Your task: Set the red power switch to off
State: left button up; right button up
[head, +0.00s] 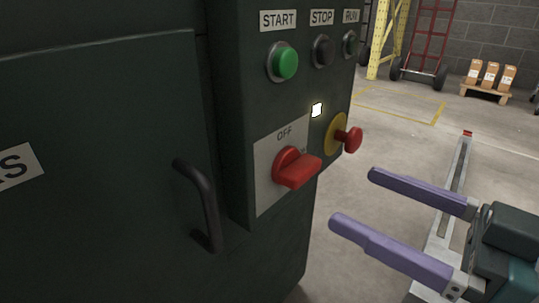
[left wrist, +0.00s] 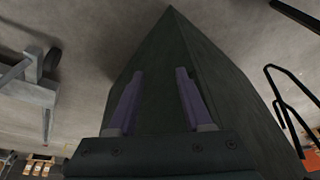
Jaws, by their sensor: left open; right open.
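The red power switch (head: 296,168) is a rotary knob on a pale plate (head: 266,178) on the dark cabinet's front panel, in the head view. The word OFF shows above it. Its handle points to the right and slightly down, away from the OFF label. My right gripper (head: 351,197) is open and empty, to the right of the switch and apart from it, its purple fingers pointing left toward the panel. My left gripper (left wrist: 158,73) shows only in the left wrist view, open and empty, with a dark green surface (left wrist: 160,95) beyond its fingers.
Above the switch are a green START button (head: 284,62), a dark STOP button (head: 322,51) and a RUN button (head: 350,44). A red mushroom button (head: 348,139) on a yellow base sticks out to its right. A black door handle (head: 201,205) juts out at lower left.

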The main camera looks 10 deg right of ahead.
aim_at(310, 174)
jog(key=b+x, duration=0.2)
jog(key=x, duration=0.5)
jog(key=shift+w+a, duration=0.15)
jog(key=shift+w, duration=0.1)
jog(key=shift+c, duration=0.2)
jog(key=c, duration=1.3)
jog(key=shift+c, duration=0.2)
